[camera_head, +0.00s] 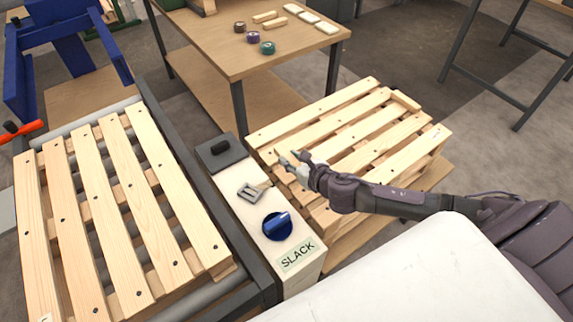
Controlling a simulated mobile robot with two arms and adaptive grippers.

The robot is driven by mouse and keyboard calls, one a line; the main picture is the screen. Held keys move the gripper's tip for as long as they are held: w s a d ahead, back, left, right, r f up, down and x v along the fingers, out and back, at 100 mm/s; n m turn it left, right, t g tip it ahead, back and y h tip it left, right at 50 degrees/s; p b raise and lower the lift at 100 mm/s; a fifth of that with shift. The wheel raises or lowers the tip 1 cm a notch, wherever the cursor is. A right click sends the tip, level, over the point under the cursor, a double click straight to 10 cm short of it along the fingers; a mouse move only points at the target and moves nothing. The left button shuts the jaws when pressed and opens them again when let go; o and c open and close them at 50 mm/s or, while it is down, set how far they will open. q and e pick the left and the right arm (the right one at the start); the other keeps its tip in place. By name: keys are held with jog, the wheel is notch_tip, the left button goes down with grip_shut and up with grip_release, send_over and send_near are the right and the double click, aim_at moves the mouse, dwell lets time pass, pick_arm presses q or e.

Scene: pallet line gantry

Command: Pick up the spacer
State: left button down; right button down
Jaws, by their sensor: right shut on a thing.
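My right gripper (288,163) comes in from the right and is over the left end of the right-hand pallet (372,124). Its fingers are shut on a small pale wooden piece, which I take to be the spacer; it is mostly hidden by the fingers and blends with the slats. I cannot tell whether it still touches the pallet. A similar short wooden block (405,100) lies across the slats near the pallet's far right corner. My left gripper is not in view.
A conveyor with another slatted pallet (118,205) is at the left. Between the pallets stands a pale box with a blue knob (277,226), a metal buckle (252,192) and a SLACK label (298,256). A wooden table (220,48) behind holds tape rolls and small blocks.

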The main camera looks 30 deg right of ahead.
jog(key=s+d+r, duration=0.6)
jog(key=s+d, duration=0.1)
jog(key=shift+s+d+b, duration=0.15)
jog(key=shift+s+b, duration=0.05)
jog(key=shift+b, duration=0.15)
